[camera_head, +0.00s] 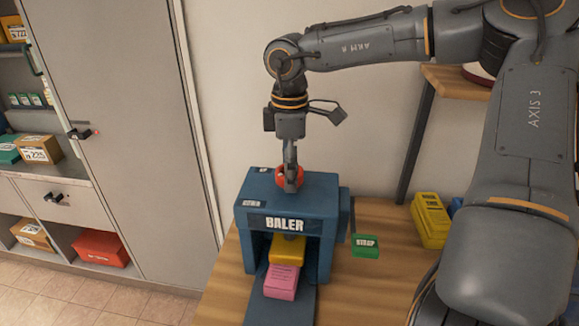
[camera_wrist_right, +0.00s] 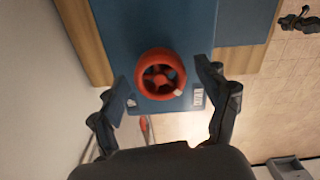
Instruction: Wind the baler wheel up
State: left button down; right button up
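The baler (camera_head: 292,222) is a blue press standing on a wooden table. Its red wheel (camera_head: 281,181) sits on top. In the right wrist view the spoked wheel (camera_wrist_right: 160,75) is seen from above, with a small pale knob on its rim. My right gripper (camera_head: 290,178) points down over the wheel in the head view. In the wrist view its two fingers (camera_wrist_right: 159,85) are spread wide, one on each side of the wheel, with gaps to it. A yellow block (camera_head: 287,249) shows inside the baler opening, above a pink stack (camera_head: 281,282). My left gripper is not in view.
A green strap box (camera_head: 365,245) lies on the table (camera_head: 368,290) right of the baler. A yellow case (camera_head: 430,220) stands farther right, near a shelf post (camera_head: 415,145). A grey cabinet (camera_head: 120,120) with shelves is at the left.

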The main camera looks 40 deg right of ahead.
jog(key=c, duration=1)
